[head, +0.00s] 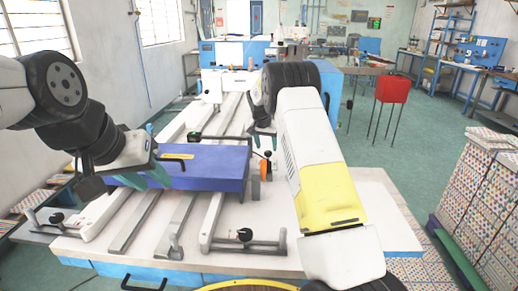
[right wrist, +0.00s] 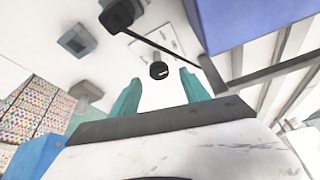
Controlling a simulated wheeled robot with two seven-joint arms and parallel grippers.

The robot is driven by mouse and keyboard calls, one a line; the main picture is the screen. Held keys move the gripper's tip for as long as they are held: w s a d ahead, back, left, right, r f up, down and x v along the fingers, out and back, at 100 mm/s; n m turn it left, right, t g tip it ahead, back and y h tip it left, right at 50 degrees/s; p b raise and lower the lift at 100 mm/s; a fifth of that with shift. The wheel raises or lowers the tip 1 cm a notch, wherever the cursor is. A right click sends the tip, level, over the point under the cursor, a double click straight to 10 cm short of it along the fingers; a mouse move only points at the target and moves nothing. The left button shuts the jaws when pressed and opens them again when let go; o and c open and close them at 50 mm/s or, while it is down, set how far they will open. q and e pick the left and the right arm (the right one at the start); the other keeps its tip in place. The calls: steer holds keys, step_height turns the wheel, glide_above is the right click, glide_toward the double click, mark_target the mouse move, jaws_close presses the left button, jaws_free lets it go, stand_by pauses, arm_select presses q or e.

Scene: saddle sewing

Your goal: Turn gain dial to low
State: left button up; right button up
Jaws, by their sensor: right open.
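A small round black dial (right wrist: 158,70) with a white mark on its face sits on a white plate with faint printing in the right wrist view. I take it to be the gain dial; the printing is too small to read. My right gripper (right wrist: 159,91) is open, its two teal fingers pointing toward the dial, one on either side in the picture. Contact cannot be made out. In the head view my right gripper (head: 262,134) is beyond the forearm, and I cannot pick out the dial. My left gripper (head: 143,176) is over the blue-purple block's left end; its opening is unclear.
The blue-purple block (head: 205,165) lies across pale rails on the white table. A black-knobbed lever with an orange part (head: 264,168) stands right of it. In the right wrist view a black rod (right wrist: 150,44) runs close beside the dial. A red box (head: 392,89) stands farther off.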

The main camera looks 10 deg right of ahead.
mark_target(268, 152)
steer(key=shift+x, duration=1.9)
steer(key=shift+d, duration=0.1)
jaws_close()
